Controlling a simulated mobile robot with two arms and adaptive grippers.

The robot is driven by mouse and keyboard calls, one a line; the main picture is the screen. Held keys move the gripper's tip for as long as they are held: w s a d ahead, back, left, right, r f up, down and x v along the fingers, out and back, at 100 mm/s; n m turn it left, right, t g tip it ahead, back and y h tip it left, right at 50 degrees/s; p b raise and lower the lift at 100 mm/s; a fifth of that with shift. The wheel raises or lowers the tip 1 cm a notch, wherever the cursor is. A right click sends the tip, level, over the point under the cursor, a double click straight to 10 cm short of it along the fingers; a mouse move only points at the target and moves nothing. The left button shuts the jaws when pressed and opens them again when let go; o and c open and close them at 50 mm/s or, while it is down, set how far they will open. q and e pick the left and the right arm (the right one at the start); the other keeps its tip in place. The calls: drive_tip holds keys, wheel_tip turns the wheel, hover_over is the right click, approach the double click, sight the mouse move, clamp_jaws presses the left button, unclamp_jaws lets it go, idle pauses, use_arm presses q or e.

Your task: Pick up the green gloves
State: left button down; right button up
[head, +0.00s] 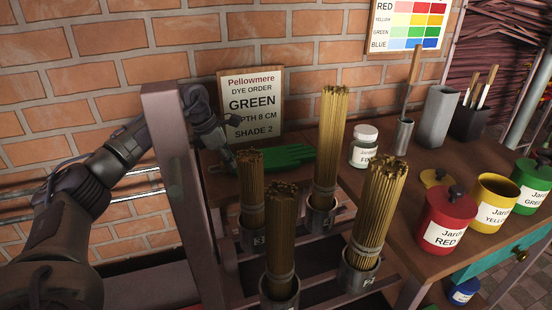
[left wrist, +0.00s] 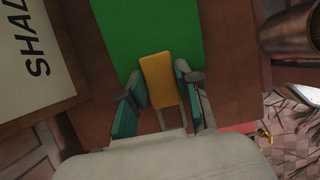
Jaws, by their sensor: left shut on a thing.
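The green gloves (head: 280,158) lie flat on the wooden table in front of the order sign, behind the bundles of sticks. My left gripper (head: 229,157) reaches down to their left end. In the left wrist view the green of the gloves (left wrist: 146,28) fills the top middle, with an orange-yellow band at its near end. My left gripper (left wrist: 161,88) has its two fingers on either side of this band and is shut on it. The bundles partly hide the table near the gloves. My right gripper is not in view.
Several bundles of brown sticks in metal cups (head: 366,270) stand in front. A sign (head: 252,105) leans on the brick wall behind. Red (head: 446,222) and yellow (head: 493,203) jars are farther right. A wooden post (head: 180,180) rises beside my left arm.

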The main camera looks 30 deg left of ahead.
use_arm(q)
drive_tip(key=shift+r, duration=0.1)
drive_tip(key=shift+r, duration=0.6)
wheel_tip(320, 180, up, 8)
drive_tip(key=shift+f+p, duration=0.25)
drive_tip(key=shift+p, duration=0.9)
drive_tip(key=shift+r, duration=0.6)
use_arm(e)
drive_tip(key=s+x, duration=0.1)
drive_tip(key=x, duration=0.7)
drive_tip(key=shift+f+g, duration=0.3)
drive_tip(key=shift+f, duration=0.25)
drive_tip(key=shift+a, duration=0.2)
